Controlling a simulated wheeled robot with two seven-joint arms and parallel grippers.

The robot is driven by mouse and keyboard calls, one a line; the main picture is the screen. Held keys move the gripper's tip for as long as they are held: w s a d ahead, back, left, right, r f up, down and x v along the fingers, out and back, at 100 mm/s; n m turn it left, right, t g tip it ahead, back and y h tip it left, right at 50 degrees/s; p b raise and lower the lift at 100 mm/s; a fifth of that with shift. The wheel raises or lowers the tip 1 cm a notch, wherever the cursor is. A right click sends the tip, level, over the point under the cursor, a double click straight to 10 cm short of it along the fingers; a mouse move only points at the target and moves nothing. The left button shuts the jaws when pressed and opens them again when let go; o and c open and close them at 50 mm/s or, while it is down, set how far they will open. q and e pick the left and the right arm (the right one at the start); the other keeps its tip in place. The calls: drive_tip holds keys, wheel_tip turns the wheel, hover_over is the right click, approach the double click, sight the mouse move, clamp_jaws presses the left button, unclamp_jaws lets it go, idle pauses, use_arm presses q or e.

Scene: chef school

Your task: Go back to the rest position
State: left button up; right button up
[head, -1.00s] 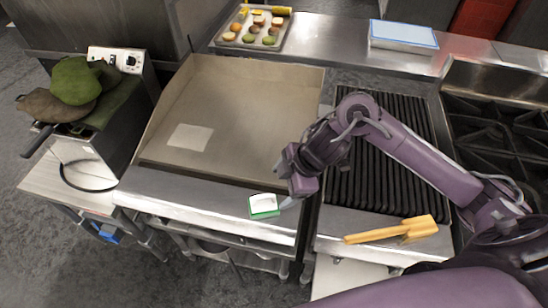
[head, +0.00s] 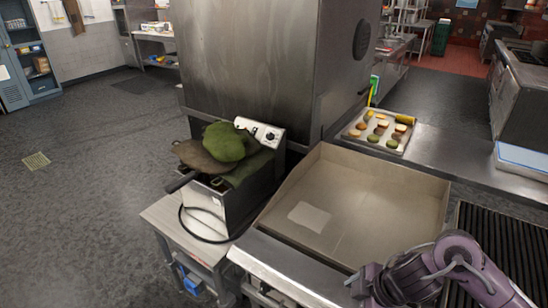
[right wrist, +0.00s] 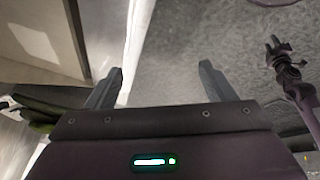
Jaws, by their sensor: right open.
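My right gripper (right wrist: 161,70) is open in the right wrist view, with nothing between its two dark fingers. In the head view my right arm (head: 455,262) comes in at the lower right, in front of the flat griddle (head: 345,215). Its fingers are not clear there. In the right wrist view a purple arm, which looks like my left one, ends in a small dark gripper (right wrist: 280,52) at the right over the grey floor. Its jaws are too small to read. The left gripper is not in the head view.
A fryer (head: 215,205) with green and brown cloth-like items on top stands left of the griddle. A tray of small foods (head: 380,131) lies behind on the steel counter (head: 455,155). A ribbed grill (head: 500,235) is at right.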

drive_tip(key=w+a+r+m+t, duration=0.1)
drive_tip(key=a+r+m+t, duration=0.2)
drive_tip(key=a+m+t, duration=0.35)
drive_tip(key=s+d+f+m+g+h, duration=0.4)
drive_tip(key=s+d+m+g, duration=0.25)
drive_tip(key=s+d, duration=0.35)
drive_tip(key=s+f+b, duration=0.3)
drive_tip(key=f, duration=1.6)
drive_tip(key=s+f+b, duration=0.2)
drive_tip(key=f, duration=1.6)
drive_tip(key=s+d+f+g+b, duration=0.2)
drive_tip(key=s+f+b, duration=0.1)
drive_tip(key=s+f, duration=1.5)
drive_tip(key=shift+d+f+m, duration=0.2)
drive_tip(key=shift+f+m, duration=0.1)
drive_tip(key=shift+f, duration=0.35)
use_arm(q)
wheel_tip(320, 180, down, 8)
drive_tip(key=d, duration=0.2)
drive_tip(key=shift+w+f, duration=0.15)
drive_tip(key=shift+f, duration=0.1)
use_arm(e)
drive_tip(key=shift+s, duration=0.3)
drive_tip(key=shift+c, duration=0.3)
